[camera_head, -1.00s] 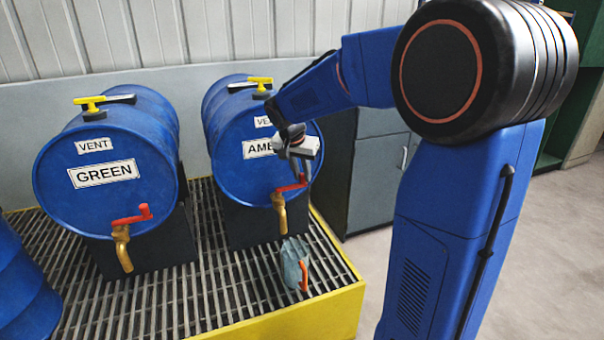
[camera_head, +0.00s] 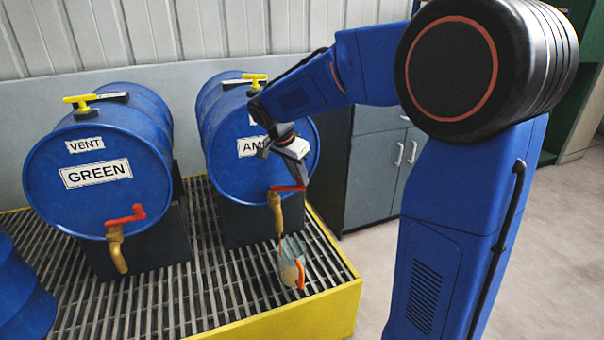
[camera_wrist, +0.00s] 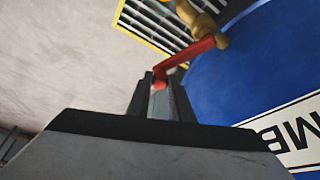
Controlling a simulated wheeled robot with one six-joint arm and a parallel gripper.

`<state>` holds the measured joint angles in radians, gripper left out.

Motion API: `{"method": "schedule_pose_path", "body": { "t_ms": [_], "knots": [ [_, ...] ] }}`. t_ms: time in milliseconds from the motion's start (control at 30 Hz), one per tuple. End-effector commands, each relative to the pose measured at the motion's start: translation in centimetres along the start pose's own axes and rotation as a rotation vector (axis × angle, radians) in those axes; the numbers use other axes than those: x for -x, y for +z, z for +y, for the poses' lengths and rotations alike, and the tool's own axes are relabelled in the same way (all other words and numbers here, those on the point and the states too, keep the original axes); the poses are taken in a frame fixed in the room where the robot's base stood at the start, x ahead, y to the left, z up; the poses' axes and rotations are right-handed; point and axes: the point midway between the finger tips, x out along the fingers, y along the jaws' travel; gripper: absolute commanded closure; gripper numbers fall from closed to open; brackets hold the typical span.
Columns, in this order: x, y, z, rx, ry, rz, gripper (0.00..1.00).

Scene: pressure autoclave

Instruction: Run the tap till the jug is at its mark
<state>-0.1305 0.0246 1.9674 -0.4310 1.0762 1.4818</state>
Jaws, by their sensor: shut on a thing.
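The jug (camera_head: 291,248), pale and see-through with an orange handle (camera_head: 300,273), stands on the grating below the AMBER drum's brass tap (camera_head: 276,212). A thin dark streak runs from the spout to the jug, and orange shows low in it, like liquid. Its mark is too small to make out. The tap's red lever (camera_head: 285,188) points right, and my gripper (camera_head: 303,180) is at its outer end. In the wrist view my gripper (camera_wrist: 160,88) is shut on the end of the red lever (camera_wrist: 195,50); the brass tap (camera_wrist: 195,15) shows beyond it.
The AMBER drum (camera_head: 225,140) and the GREEN drum (camera_head: 85,195) lie on dark stands, each with a yellow-handled vent (camera_head: 255,78) on top. The yellow-edged grating tray (camera_head: 320,310) holds them. Another blue drum (camera_head: 25,300) is at lower left. A grey cabinet (camera_head: 375,165) stands behind my arm.

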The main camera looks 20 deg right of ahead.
Motion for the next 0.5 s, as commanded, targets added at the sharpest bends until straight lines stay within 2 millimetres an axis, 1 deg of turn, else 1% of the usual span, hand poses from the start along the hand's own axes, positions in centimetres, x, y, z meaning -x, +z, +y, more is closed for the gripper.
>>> {"method": "schedule_pose_path", "body": {
  "t_ms": [200,500],
  "knots": [
    [0.29,0.6,0.45,-0.095,0.038,0.0,1.0],
    [0.44,0.89,0.72,-0.148,0.06,0.0,1.0]
  ]
}}
